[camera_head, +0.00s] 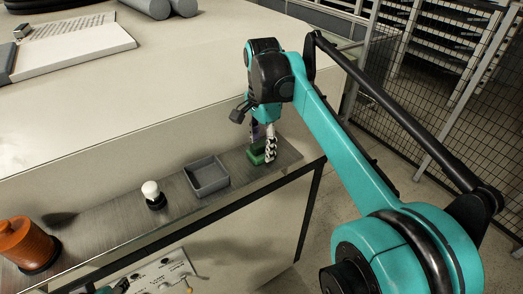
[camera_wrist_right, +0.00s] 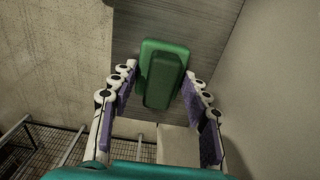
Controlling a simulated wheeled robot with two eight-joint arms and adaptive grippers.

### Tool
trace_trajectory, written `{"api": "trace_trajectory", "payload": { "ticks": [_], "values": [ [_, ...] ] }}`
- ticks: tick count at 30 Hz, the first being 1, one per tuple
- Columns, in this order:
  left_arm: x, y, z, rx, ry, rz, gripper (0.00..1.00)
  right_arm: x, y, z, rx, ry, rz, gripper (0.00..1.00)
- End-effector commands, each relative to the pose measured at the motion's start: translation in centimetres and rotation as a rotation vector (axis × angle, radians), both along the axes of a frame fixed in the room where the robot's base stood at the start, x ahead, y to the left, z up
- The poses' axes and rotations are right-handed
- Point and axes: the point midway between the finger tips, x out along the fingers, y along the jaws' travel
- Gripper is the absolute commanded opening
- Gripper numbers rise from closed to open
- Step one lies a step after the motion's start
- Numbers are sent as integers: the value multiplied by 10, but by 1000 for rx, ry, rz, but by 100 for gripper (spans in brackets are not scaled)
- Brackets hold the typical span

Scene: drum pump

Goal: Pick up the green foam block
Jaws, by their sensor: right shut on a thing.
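The green foam block (camera_head: 257,153) is at the right end of the narrow grey shelf, partly hidden by my right gripper (camera_head: 264,150). In the right wrist view the green foam block (camera_wrist_right: 162,80) lies between the two fingers of my right gripper (camera_wrist_right: 161,95), which have purple pads. The gripper points down and is shut on the block. The block looks to be at or close to the shelf surface; I cannot tell whether there is a gap under it.
A grey open bin (camera_head: 207,177) stands just left of the block. Further left are a white-topped knob (camera_head: 152,193) and an orange ribbed object (camera_head: 27,244). A panel with switches (camera_head: 160,278) is below the shelf (camera_head: 110,222). A large pale worktop (camera_head: 150,90) rises behind.

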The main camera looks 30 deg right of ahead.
Motion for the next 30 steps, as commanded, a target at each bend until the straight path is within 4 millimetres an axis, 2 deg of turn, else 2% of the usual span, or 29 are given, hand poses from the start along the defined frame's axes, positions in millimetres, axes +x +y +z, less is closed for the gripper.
{"api": "trace_trajectory", "payload": {
  "ticks": [11,14,18,24,30],
  "values": [
    [0,0,-2,0,0,0,45,0,0,7,0,0,0,18],
    [0,0,-5,0,0,0,45,0,0,17,0,0,0,18],
    [0,0,-12,0,0,0,45,0,0,42,0,0,0,18],
    [0,0,-22,0,0,0,45,-50,13,68,0,0,0,18],
    [0,0,-29,0,0,0,45,-88,23,93,0,0,0,18]
  ]
}}
